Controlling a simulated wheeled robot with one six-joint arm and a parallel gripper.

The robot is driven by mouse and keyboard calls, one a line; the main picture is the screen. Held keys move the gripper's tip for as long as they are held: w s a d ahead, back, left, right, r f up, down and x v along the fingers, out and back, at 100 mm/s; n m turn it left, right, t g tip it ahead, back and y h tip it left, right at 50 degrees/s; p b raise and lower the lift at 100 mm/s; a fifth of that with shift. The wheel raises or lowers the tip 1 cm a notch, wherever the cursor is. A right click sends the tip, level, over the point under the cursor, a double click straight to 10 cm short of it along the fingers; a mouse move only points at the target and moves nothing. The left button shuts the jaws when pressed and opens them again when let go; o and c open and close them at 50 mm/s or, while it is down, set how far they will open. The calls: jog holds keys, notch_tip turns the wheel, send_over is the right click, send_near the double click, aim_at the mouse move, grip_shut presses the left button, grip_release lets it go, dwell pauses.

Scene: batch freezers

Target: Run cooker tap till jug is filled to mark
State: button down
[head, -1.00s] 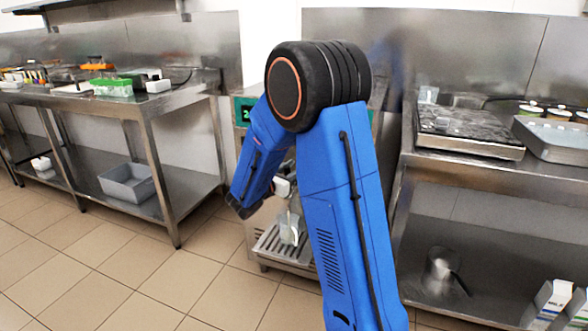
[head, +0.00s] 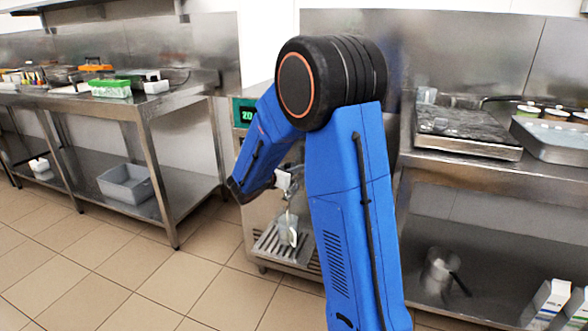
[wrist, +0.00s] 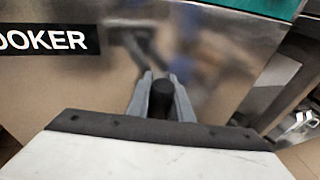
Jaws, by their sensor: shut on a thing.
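The cooker is a steel cabinet with a green display (head: 247,114) and a black label ending in "OOKER" (wrist: 45,40) in the wrist view. My gripper (wrist: 163,88) is shut on a black tap handle (wrist: 161,98), its grey fingers on either side of it. In the head view my forearm hides much of the cooker front. A clear jug (head: 288,230) stands upright on the slatted drip grate (head: 268,243) below the tap. A thin pale streak runs down from the tap area into the jug. The jug's fill level and mark are too small to read.
A steel table (head: 160,105) with a grey bin (head: 128,182) on its lower shelf stands at left. Tiled floor is clear in front.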

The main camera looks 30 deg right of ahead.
jog(key=c, duration=1.6)
grip_release()
jog(key=v, duration=1.7)
jog(key=shift+s+a+r, duration=0.1)
jog(key=shift+s+a, duration=0.05)
